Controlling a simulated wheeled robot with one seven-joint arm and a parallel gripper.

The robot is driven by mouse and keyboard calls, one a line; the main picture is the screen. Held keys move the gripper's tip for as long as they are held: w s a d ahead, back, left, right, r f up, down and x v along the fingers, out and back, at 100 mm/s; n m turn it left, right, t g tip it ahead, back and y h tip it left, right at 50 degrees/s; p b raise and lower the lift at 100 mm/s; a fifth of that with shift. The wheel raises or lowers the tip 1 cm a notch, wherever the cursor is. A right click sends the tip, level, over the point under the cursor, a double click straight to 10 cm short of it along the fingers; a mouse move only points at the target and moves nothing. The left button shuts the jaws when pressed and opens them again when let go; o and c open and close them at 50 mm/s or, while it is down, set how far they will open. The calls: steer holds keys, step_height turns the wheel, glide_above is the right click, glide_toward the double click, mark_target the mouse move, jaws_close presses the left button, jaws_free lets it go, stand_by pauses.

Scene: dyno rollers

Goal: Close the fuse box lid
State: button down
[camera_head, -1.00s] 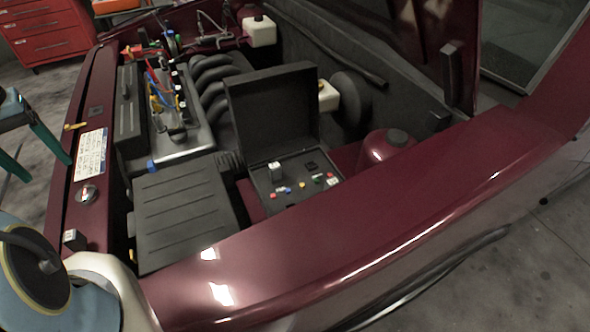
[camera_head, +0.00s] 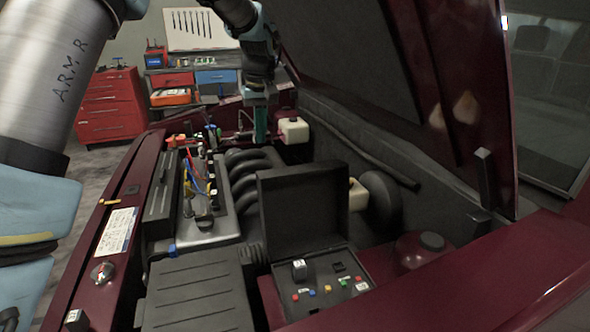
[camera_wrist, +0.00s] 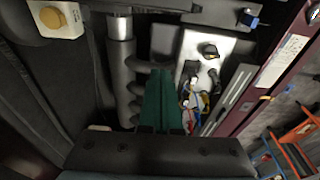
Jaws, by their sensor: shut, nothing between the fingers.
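The fuse box (camera_head: 318,305) is a dark open box with several coloured fuses, near the fender in the head view. Its black lid (camera_head: 304,207) stands upright at the back edge of the box, open. My gripper (camera_head: 260,140) points down over the far part of the engine bay, beyond the lid and apart from it. Its green fingers are shut and empty; they also show in the wrist view (camera_wrist: 162,75), above the engine. I cannot make out the fuse box in the wrist view.
The raised hood (camera_head: 470,100) hangs at the right. The engine (camera_head: 212,222), a white reservoir (camera_head: 293,130) near my gripper and a maroon round tank (camera_head: 415,250) fill the bay. A red tool cabinet (camera_head: 112,105) and a workbench stand behind.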

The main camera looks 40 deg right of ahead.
steer(key=s+d, duration=0.3)
steer(key=d, duration=0.4)
step_height(320, 180, down, 9)
steer(key=s+p, duration=0.2)
steer(key=p, duration=0.2)
steer(key=shift+s+a, duration=0.2)
steer(key=shift+s, duration=0.15)
steer(key=shift+s+r, duration=0.1)
